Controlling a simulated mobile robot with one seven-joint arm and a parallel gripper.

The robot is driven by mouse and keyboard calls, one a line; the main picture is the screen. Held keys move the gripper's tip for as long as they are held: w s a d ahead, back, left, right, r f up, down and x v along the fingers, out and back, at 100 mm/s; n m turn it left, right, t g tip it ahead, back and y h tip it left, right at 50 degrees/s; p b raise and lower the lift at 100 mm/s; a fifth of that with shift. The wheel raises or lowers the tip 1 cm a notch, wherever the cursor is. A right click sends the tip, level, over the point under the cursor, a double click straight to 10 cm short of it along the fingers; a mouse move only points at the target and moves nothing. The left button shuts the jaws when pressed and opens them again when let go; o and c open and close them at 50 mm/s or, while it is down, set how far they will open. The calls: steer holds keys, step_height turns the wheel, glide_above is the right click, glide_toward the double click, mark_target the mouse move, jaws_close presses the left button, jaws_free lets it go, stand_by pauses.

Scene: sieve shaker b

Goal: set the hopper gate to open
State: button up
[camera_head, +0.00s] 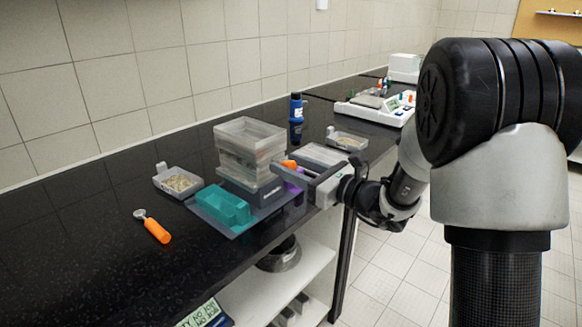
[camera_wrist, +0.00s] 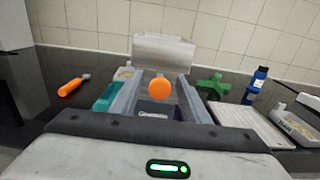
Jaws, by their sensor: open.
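A stack of clear sieve boxes (camera_head: 250,140) stands on a dark base on the counter. An orange round knob (camera_wrist: 161,87), likely the hopper gate's handle, shows in front of the clear stack (camera_wrist: 163,52) in the wrist view. The knob also shows in the head view (camera_head: 289,164), partly hidden by my gripper. My gripper (camera_wrist: 158,92) is open, its fingers on either side of the knob in the picture. I cannot tell whether they touch it. The gate plate and its position cannot be made out.
A teal bin (camera_head: 222,207) sits in front of the stack. A tray of grain (camera_head: 178,181) and an orange-handled tool (camera_head: 153,229) lie to the left.

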jaws_close()
steer(key=v, duration=0.4)
steer(key=shift+s+d, duration=0.15)
steer(key=shift+d, duration=0.1)
steer(key=shift+s+d+f, duration=0.1)
steer(key=shift+s+d, duration=0.15)
jaws_free()
steer(key=p+v, duration=0.1)
steer(key=v, duration=1.6)
steer(key=shift+s+d, duration=0.2)
